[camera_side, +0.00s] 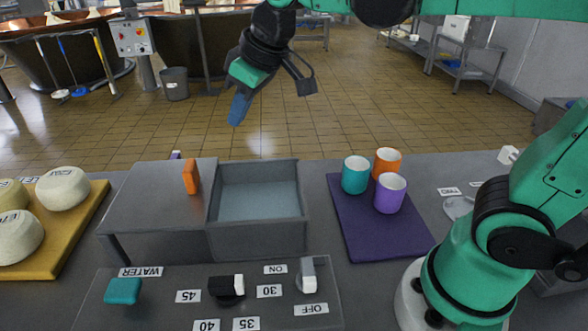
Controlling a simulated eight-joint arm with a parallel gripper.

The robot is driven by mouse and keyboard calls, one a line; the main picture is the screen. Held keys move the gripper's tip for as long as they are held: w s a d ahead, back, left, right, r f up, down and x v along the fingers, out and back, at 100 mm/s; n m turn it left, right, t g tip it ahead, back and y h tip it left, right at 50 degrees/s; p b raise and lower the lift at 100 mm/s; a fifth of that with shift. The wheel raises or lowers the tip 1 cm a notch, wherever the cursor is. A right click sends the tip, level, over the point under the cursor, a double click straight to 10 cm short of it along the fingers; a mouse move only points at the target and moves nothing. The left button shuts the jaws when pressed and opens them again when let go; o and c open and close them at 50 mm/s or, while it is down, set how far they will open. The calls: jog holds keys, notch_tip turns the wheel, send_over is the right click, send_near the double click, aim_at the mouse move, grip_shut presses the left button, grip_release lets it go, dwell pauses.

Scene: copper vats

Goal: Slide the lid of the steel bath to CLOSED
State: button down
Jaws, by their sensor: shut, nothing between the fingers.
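The steel bath (302,212) is a grey rectangular box in the middle of the table, with a pale bluish inside in view. Its flat grey lid (150,195) lies slid off to the left, level with the rim, and the bath stands open. An upright orange handle (190,177) stands on the lid near its right edge. My gripper (238,110) hangs in the air above and behind the bath, pointing down, with its blue fingers shut and nothing held. It is clear of the handle.
A purple mat (410,240) with a teal cup (355,175), an orange cup (387,163) and a lilac cup (390,193) lies to the right. A control panel (180,315) with knobs and labels is in front. A yellow board (70,250) with several cheeses is at left.

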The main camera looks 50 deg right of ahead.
jog(key=w+a+r+n+g+y, duration=0.1)
jog(key=w+a+r+n+g, duration=0.1)
jog(key=w+a+n, duration=0.45)
jog(key=m, duration=0.2)
send_over(184, 189)
jog(key=w+a, duration=0.3)
jog(key=shift+n+g, duration=0.25)
jog(key=shift+g, duration=0.05)
notch_tip(184, 189, down, 9)
jog(key=shift+s, duration=0.15)
jog(key=shift+s+d+f, duration=0.1)
jog(key=shift+d+f, duration=0.05)
jog(key=shift+f, duration=0.2)
jog(key=shift+s+d, duration=1.3)
jog(key=s+d, duration=1.1)
jog(key=shift+s+d, duration=0.15)
